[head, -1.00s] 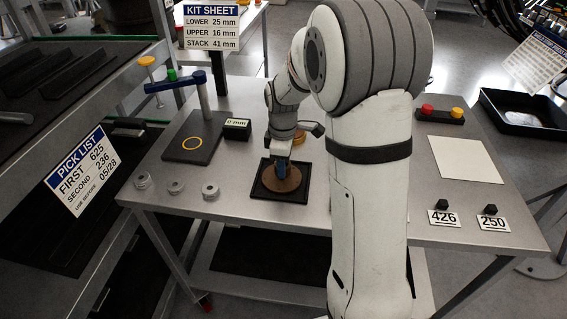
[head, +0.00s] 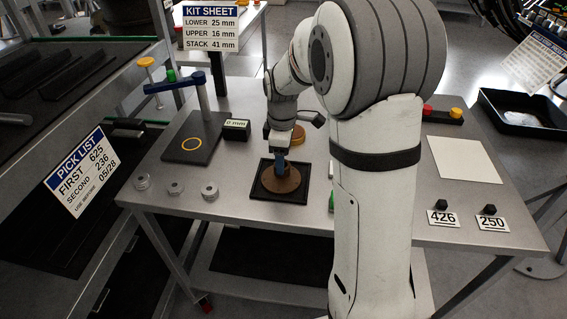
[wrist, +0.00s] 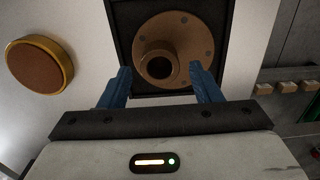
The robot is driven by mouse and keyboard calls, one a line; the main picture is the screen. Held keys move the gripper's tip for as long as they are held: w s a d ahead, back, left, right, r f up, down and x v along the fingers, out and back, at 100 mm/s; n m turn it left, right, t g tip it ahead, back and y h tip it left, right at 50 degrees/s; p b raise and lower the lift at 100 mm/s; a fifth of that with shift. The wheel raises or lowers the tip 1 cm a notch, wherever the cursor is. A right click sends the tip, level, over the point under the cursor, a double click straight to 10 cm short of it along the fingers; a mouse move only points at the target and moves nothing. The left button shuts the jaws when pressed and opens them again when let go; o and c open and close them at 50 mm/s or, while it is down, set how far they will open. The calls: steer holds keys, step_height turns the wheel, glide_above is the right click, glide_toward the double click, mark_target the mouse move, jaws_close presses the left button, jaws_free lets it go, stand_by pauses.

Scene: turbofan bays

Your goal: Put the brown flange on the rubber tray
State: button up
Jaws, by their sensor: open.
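The brown flange (wrist: 173,50) is a round disc with small bolt holes and a raised hollow hub. It lies flat inside the black square rubber tray (wrist: 121,35), within its rim. In the head view the flange (head: 283,184) shows on the tray (head: 260,195) near the table's front edge. My gripper (wrist: 161,75) is open, with its blue fingers apart on either side of the hub and holding nothing. In the head view my gripper (head: 281,163) is just above the flange and hides part of it.
A yellow-rimmed brown round part (wrist: 40,63) lies beside the tray. A dark stand with a blue arm (head: 190,145) is left of the tray. Several small metal rings (head: 176,188) line the table's front left. A white sheet (head: 464,159) lies at right.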

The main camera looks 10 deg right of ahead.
step_height(320, 180, up, 8)
steer(key=s+m+t, duration=0.2)
steer(key=s+m, duration=1.1)
steer(key=s, duration=0.9)
steer(key=shift+s+d+f, duration=0.25)
steer(key=shift+s+f, duration=0.05)
steer(key=shift+f, duration=0.15)
steer(key=shift+r+p, duration=0.15)
steer(key=shift+p, duration=0.15)
steer(key=shift+r+t+p, duration=0.3)
steer(key=shift+r+p, duration=0.35)
steer(key=shift+r, duration=0.05)
